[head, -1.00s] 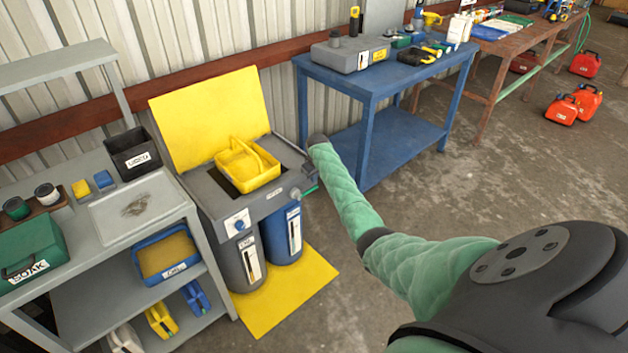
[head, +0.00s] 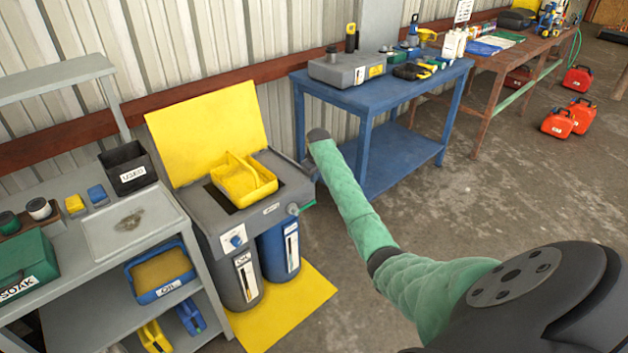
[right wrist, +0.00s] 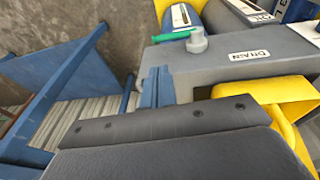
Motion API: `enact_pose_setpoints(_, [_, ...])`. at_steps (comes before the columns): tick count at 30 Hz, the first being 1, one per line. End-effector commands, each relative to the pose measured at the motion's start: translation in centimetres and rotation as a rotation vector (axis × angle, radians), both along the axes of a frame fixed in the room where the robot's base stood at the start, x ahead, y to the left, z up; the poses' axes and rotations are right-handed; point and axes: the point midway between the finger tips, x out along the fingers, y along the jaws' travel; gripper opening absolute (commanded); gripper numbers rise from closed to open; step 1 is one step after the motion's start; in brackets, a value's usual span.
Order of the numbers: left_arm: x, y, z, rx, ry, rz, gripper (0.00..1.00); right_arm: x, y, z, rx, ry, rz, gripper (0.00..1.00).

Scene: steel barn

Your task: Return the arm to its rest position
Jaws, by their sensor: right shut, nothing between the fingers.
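My right arm, in a green quilted sleeve (head: 345,190), reaches from the lower right in the head view to the right side of a grey drain station. My right gripper (head: 309,167) hangs small and partly hidden beyond the dark end of the sleeve, beside the station's right edge. It is shut and empty. In the right wrist view its dark body (right wrist: 165,135) fills the bottom, and the station's grey top (right wrist: 220,65) with a DRAIN label lies just beyond. My left gripper is not in view.
A yellow divided tray (head: 243,180) sits on the station, before its raised yellow lid (head: 207,130). A blue table (head: 330,95) stands close behind my forearm. A grey bench (head: 180,215) is at left. Red cans (head: 560,124) stand far right.

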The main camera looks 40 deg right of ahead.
Motion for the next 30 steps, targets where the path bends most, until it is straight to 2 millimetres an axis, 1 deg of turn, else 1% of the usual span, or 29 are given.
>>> enact_pose_setpoints(13, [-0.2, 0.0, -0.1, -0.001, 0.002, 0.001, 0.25, 0.0, 0.0, 0.0, 0.001, 0.000, -0.007, 0.00])
enact_pose_setpoints(16, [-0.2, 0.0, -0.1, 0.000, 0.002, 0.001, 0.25, 0.2, 0.0, 0.0, 0.006, -0.012, -0.040, 0.00])
enact_pose_setpoints(19, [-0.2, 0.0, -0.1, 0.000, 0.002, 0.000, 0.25, 0.9, -0.5, 0.4, -0.005, -0.058, -0.103, 0.00])
enact_pose_setpoints(22, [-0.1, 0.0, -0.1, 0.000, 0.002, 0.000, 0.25, 2.3, -0.6, 3.2, -0.039, -0.151, -0.153, 0.00])
enact_pose_setpoints(25, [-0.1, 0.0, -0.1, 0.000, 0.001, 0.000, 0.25, 3.5, 0.1, 5.8, -0.072, -0.229, -0.170, 0.00])
enact_pose_setpoints(29, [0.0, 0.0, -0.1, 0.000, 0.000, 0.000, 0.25, 4.9, 2.2, 8.8, -0.099, -0.321, -0.172, 0.00])
enact_pose_setpoints(30, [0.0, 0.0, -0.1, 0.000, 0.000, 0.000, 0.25, 5.2, 3.1, 9.6, -0.105, -0.347, -0.170, 0.00])
